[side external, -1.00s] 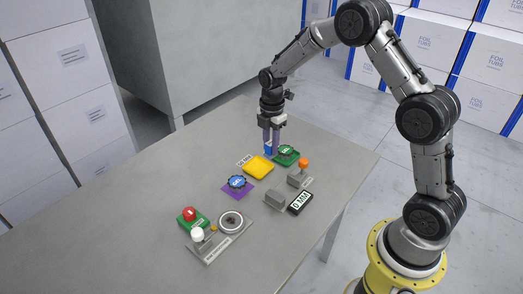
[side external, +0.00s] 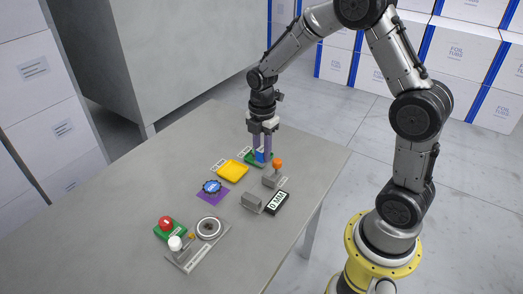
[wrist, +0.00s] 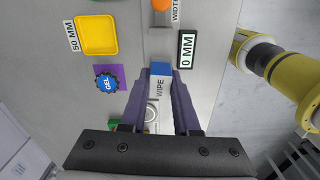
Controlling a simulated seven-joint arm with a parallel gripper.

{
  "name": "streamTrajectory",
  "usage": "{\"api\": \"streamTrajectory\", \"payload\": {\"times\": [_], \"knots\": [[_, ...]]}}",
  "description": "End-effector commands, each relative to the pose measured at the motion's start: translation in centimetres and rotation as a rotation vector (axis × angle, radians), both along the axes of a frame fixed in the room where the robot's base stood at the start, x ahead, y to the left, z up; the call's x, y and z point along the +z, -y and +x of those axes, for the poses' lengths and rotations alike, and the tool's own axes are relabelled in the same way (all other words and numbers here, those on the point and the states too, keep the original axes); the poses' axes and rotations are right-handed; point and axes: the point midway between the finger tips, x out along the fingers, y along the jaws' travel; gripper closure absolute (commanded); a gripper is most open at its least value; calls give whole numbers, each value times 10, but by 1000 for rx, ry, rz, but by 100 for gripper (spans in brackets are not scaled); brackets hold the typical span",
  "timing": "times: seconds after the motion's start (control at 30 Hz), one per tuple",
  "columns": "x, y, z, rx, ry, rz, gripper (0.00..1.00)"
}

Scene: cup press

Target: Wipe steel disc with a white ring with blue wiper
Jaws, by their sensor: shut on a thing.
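My gripper (side external: 262,156) is shut on the blue wiper (wrist: 160,68), which has a pale face marked WIPE. In the side view the wiper (side external: 260,156) shows between the fingertips, in front of the far green pad. Its height above the table is hard to judge. The steel disc with a white ring (side external: 208,228) lies on a grey plate at the near end of the table, well apart from the wiper. In the wrist view the disc (wrist: 152,112) is partly hidden behind the wiper and fingers.
A yellow tray (side external: 232,171) and a blue GEL disc (side external: 212,187) on a purple pad lie between. A grey block (side external: 252,201), 0 MM display (side external: 277,202) and orange knob (side external: 277,163) stand right. The left table is clear.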

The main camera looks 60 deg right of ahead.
Motion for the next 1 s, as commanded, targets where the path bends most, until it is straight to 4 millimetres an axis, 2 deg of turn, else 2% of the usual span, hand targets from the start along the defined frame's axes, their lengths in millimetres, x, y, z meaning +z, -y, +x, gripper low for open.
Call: {"api": "streamTrajectory", "payload": {"times": [0.07, 0.37, 0.47, 0.57, 0.77, 0.9, 1.0], "knots": [[0, 0, 0, 0, 0, 0, 100], [0, 0, 1, -53, 0, 0, 100], [3, 1, 7, -122, 13, -1, 100], [3, -8, 19, -183, 22, -1, 100], [-5, -62, 46, -222, 28, 2, 100], [-14, -114, 59, -195, 26, 6, 100], [-21, -153, 62, -148, 22, 6, 100]]}}
